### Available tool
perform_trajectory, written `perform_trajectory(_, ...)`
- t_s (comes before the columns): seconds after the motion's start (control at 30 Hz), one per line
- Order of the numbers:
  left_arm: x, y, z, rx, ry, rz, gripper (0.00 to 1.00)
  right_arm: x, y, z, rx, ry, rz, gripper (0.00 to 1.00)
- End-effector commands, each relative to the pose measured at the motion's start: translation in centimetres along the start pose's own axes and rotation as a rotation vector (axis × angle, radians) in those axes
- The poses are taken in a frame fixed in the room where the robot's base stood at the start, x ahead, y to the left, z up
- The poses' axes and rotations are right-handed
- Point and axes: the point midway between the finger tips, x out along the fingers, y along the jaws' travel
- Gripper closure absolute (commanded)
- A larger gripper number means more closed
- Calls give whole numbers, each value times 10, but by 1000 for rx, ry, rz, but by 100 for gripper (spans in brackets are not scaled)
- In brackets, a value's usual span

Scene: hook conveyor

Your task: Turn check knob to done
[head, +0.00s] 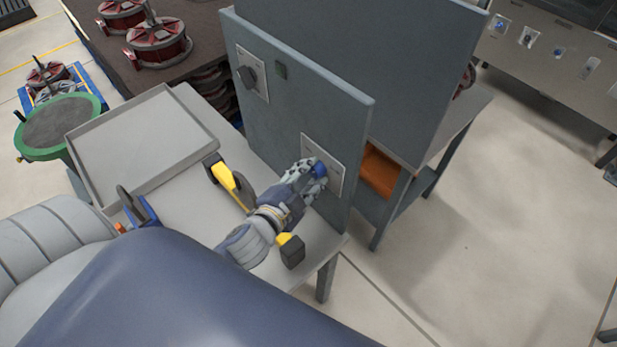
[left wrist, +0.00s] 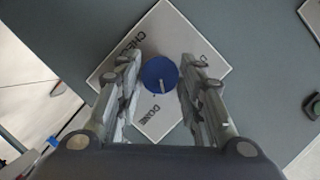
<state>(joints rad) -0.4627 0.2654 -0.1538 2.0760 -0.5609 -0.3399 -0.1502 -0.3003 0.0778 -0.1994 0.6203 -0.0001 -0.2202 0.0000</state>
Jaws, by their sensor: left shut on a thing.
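The check knob (head: 319,170) is blue and sits on a light square plate (head: 334,178) on the grey upright panel. CHECK is printed at the plate's upper left; another label at the right is partly hidden. My left gripper (head: 311,172) is shut on the knob, with one finger on each side in the left wrist view (left wrist: 158,78). My right gripper is not in view.
A dark knob (head: 247,76) on a second plate and a small dark green fitting (head: 281,69) are higher on the panel. A grey tray (head: 150,140) and a yellow-and-black object (head: 228,180) are on the table. Open floor (head: 480,240) lies to the right.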

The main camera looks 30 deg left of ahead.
Motion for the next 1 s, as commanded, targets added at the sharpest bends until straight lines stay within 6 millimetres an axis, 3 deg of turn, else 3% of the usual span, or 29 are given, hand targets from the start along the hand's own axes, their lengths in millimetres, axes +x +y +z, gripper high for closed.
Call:
perform_trajectory(0.1, 1, 5, 3, 94, 0, -41, 89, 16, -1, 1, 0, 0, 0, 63)
perform_trajectory(0.5, 1, 6, 2, 342, 2, -143, 89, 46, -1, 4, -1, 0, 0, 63)
perform_trajectory(1.0, 0, 4, 0, 426, 2, -176, 89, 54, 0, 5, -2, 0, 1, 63)
